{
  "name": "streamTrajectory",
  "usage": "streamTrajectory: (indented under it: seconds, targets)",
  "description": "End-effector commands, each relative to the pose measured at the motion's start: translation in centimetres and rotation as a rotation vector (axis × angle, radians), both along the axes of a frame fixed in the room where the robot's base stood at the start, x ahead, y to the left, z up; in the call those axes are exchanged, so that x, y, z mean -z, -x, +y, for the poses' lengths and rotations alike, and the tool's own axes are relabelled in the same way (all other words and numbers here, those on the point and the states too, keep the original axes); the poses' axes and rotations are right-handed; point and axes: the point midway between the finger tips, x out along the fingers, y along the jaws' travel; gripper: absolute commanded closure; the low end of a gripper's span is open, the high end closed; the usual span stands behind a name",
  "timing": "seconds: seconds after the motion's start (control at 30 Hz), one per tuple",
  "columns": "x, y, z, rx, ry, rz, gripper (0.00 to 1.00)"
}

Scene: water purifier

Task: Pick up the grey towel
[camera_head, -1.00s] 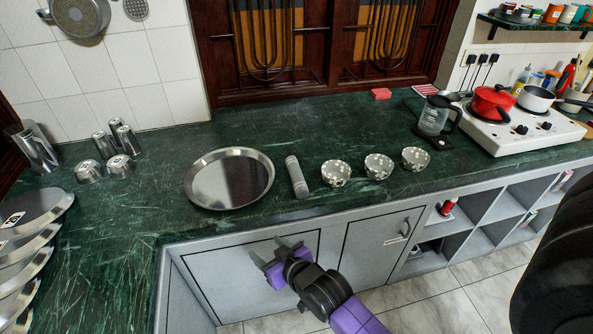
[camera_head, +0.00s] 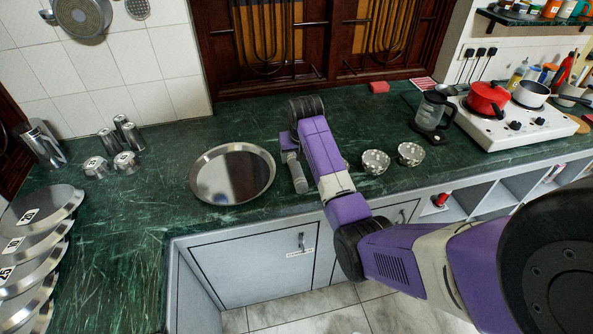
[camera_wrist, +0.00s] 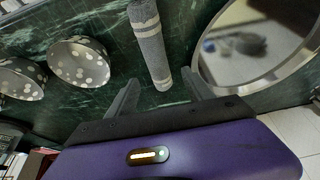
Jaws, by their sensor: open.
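The grey towel (camera_head: 297,174) is a rolled cylinder on the green counter, just right of the round metal tray (camera_head: 210,192).
The tray's rim (camera_wrist: 262,88) is close beside one finger. A glass jug (camera_head: 432,112) and a stove (camera_head: 510,125) are farther right. Metal cups (camera_head: 108,140) stand at left.

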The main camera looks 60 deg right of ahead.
Motion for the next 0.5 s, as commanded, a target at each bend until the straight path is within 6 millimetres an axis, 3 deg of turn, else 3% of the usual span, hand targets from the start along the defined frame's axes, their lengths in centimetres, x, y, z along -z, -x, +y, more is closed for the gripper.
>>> streamTrajectory:
  seconds: [0.5]
  targets:
    - [5.1,-0.9,-1.6,0.001,-0.003,0.002,0.40]
